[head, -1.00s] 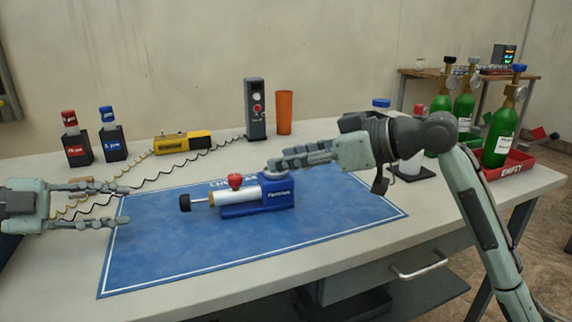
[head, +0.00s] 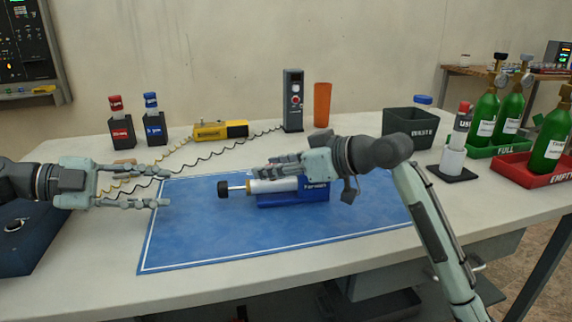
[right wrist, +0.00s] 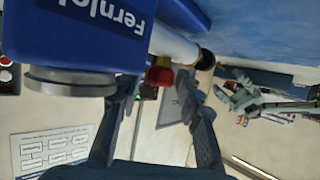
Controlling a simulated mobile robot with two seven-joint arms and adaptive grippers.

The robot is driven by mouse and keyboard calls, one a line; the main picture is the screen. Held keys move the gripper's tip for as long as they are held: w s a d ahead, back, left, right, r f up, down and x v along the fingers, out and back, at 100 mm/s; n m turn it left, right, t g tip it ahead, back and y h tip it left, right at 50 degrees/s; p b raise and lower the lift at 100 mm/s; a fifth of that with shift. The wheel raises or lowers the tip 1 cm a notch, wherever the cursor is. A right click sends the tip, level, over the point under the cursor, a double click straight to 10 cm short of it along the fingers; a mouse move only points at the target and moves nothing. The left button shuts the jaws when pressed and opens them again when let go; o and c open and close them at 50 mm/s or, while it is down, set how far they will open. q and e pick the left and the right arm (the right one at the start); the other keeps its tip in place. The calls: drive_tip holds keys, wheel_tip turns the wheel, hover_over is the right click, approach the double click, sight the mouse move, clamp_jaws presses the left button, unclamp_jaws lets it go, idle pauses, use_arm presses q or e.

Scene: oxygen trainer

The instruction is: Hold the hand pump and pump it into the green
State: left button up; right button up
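The hand pump (head: 310,195) lies on the blue mat, with a blue body, a silver barrel and a black plunger knob (head: 223,188) pointing left. My right gripper (head: 257,170) is over the barrel and body, fingers pointing left, hiding the pump's top in the head view. In the right wrist view its fingers (right wrist: 163,92) are apart, with a red knob (right wrist: 160,75) between or just beyond their tips; contact is unclear. The grey round gauge housing (right wrist: 70,82) shows from the side, its dial face hidden. My left gripper (head: 166,185) is open and empty, left of the plunger knob.
A yellow device (head: 220,130) with coiled cords, a grey instrument (head: 293,100) and an orange cup (head: 322,105) stand behind the mat (head: 200,245). A black waste bin (head: 410,127) and red tray (head: 515,170) with green cylinders are to the right. The front mat is clear.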

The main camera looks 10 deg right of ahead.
drive_tip(key=shift+w, duration=0.1)
drive_tip(key=shift+c, duration=0.6)
clamp_jaws()
idle(0.6)
